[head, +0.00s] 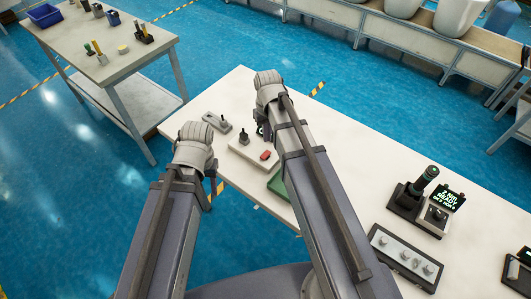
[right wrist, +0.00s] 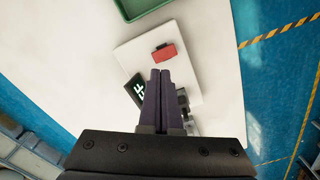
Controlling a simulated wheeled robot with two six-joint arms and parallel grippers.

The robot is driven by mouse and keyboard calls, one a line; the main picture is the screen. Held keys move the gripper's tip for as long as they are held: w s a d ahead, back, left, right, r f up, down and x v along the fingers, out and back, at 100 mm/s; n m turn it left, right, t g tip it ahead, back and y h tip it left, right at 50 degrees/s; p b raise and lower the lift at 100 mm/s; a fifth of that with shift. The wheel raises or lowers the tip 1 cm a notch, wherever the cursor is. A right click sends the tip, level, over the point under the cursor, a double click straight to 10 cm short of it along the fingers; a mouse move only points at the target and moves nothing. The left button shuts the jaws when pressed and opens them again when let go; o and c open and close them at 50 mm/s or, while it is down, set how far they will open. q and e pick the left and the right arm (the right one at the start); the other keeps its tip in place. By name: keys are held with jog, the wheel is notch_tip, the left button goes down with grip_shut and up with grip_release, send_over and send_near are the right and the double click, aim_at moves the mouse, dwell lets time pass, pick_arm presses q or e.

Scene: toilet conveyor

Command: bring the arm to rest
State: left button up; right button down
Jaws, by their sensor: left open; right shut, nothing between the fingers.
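My left arm comes in from the left in the head view. Its gripper (head: 195,150) is over or beside the near left edge of the white table (head: 335,130); it is open, with its fingers largely hidden by the wrist. My right arm reaches over the table. Its gripper (head: 262,130) is partly hidden by the wrist beside a white control panel with a red button (head: 265,155). In the right wrist view the right gripper (right wrist: 160,75) is shut and empty, its fingertips just short of the red block (right wrist: 163,52) in the picture.
A green tray (head: 280,186) lies partly under my right arm. A grey fixture (head: 217,122) is near the table's left edge. A dark device with a lit display (head: 452,198) and a panel with knobs (head: 404,257) stand to the right. A side table (head: 130,62) is at upper left.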

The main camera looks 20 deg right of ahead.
jog(key=s+a+n+h, duration=0.1)
jog(key=s+a+n, duration=0.1)
jog(key=s+a, duration=0.8)
jog(key=s, duration=0.4)
jog(key=shift+s+a, duration=0.15)
jog(key=shift+a, duration=0.1)
jog(key=w+d+r+n+p, duration=0.2)
jog(key=w+d+r+p, duration=0.1)
jog(key=w, duration=0.3)
jog(key=w+d+r+n+y+p, duration=0.1)
jog(key=w+d+r+n+p, duration=0.1)
jog(key=w+d+r+p, duration=0.2)
jog(key=w, duration=0.3)
jog(key=shift+w+d, duration=0.15)
jog(key=shift+d, duration=0.1)
